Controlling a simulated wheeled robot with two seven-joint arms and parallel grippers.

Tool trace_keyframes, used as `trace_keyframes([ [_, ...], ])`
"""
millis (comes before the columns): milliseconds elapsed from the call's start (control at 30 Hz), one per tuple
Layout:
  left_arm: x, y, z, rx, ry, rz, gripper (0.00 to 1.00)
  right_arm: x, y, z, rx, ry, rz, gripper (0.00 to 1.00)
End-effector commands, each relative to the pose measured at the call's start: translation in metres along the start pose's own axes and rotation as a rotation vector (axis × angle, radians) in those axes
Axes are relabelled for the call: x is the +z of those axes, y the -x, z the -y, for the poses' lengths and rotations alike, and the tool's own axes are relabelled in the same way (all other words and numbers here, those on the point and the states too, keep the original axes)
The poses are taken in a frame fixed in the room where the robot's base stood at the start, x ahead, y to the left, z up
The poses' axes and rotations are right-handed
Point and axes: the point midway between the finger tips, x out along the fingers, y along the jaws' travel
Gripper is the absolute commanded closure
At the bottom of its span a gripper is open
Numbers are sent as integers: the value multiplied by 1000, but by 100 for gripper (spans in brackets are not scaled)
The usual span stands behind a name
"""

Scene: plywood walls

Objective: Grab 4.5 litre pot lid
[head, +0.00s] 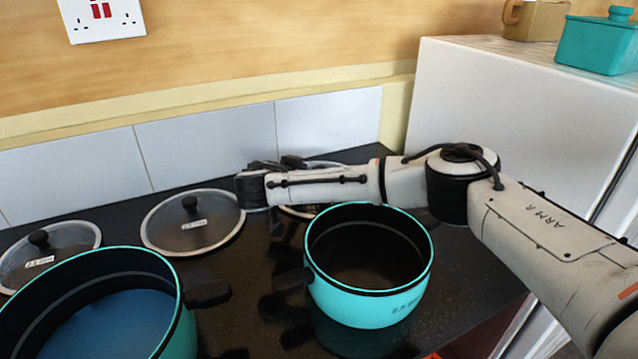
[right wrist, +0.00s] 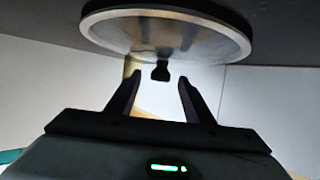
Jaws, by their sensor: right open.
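Three glass pot lids with steel rims, dark knobs and white labels lie on the black counter: a left lid (head: 48,257), a middle lid (head: 193,222) and a right lid (head: 300,211). I cannot read their label sizes reliably. The right lid is mostly hidden behind my right arm. In the right wrist view, a lid (right wrist: 165,30), apparently the right one, appears upside down at the top. Its knob (right wrist: 160,71) is centred between the spread fingers of my right gripper (right wrist: 159,78), with gaps on both sides. In the head view my right gripper (head: 280,165) is mostly hidden.
An open teal pot (head: 368,305) stands below my right arm. A larger teal pot (head: 170,330) is at lower left. White tiles (head: 205,143) line the back wall. A tall white cabinet (head: 500,110) stands to the right, holding a teal container (head: 598,45) and a tan mug (head: 540,20).

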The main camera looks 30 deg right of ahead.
Motion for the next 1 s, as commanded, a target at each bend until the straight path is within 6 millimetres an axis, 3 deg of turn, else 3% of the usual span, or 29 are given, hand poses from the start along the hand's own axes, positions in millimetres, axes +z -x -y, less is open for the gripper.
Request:
trace_keyframes([
  [333, -1, 0, 0, -1, 0, 0, 69, 0, -9, 0, -1, 0, 1, 54],
  [600, -1, 0, 0, -1, 0, 0, 69, 0, -9, 0, -1, 0, 1, 100],
  [1000, 0, 0, 0, 0, 0, 0, 69, -3, -8, 1, -2, -2, -2, 100],
])
